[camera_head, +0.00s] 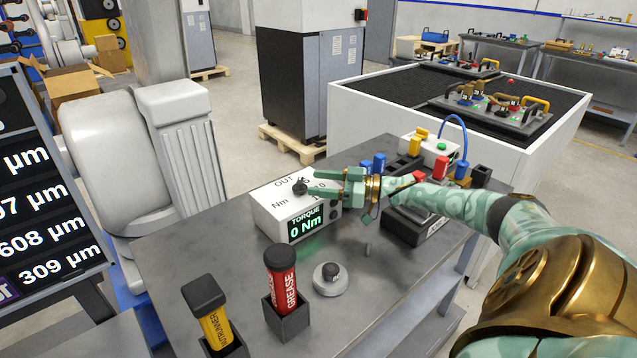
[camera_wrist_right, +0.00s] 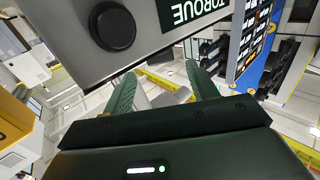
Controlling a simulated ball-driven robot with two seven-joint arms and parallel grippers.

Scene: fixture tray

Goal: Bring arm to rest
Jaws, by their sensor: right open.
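My right arm (camera_head: 450,198) comes in from the right, over the grey workbench (camera_head: 190,245). My right gripper (camera_head: 315,182) is open, with nothing seen between its fingers. It is over the top of the white torque box (camera_head: 265,218), next to the black knob (camera_head: 300,187); I cannot tell whether it touches. In the right wrist view the two green fingers (camera_wrist_right: 160,82) stand apart, with the torque box (camera_wrist_right: 150,50) close ahead and its black dial in view. The box display reads 0 Nm. My left gripper is out of view.
On the bench's near part stand a red grease tube (camera_head: 282,285), a yellow nutrunner (camera_head: 213,325) and a round grey disc with a black knob (camera_head: 332,279). A fixture with red and blue parts (camera_head: 408,225) lies under my right forearm. A dark-topped table (camera_head: 385,92) stands behind.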

